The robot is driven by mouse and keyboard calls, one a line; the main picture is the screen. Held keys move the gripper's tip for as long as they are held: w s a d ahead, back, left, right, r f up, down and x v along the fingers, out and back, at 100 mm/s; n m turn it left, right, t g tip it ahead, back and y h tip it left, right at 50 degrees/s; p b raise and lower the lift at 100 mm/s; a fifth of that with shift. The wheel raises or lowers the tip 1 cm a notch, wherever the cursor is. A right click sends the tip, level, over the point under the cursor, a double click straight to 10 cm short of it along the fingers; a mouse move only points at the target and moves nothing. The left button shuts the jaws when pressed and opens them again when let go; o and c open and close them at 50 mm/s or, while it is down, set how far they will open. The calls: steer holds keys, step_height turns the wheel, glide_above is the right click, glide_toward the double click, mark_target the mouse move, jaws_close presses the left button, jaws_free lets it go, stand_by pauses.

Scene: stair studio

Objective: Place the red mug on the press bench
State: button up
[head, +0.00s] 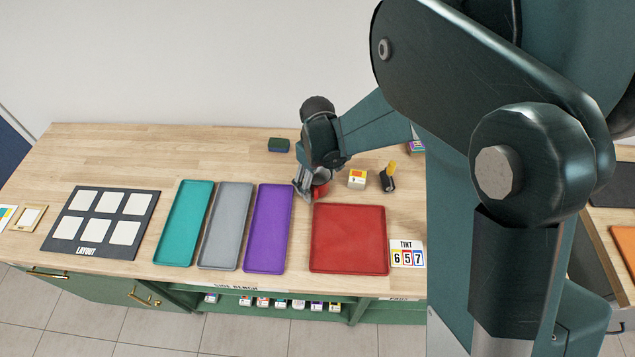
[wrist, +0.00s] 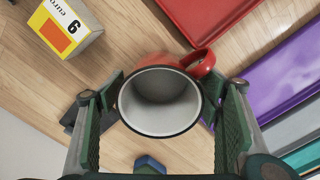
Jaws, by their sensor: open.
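The red mug (head: 321,191) stands on the wooden bench (head: 225,155), behind the red tray and partly hidden by my gripper (head: 308,188) in the head view. In the wrist view the mug (wrist: 185,62) shows its pale inside, dark rim and red handle, which points to the upper right. My gripper (wrist: 168,98) is open, with one finger on each side of the mug; I cannot tell whether they touch it. A second bench (head: 599,233) stands at the right, mostly hidden by my arm. I cannot tell which bench is the press bench.
A red tray (head: 348,240), purple tray (head: 268,230), grey tray (head: 226,227) and teal tray (head: 184,225) lie along the front. A small box (head: 357,179) and a stamp-like object (head: 388,178) stand right of the mug. A dark block (head: 278,145) lies behind.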

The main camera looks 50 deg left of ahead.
steer(key=shift+r, duration=0.15)
step_height(320, 180, up, 12)
steer(key=p, duration=0.1)
stand_by(0.6)
stand_by(0.5)
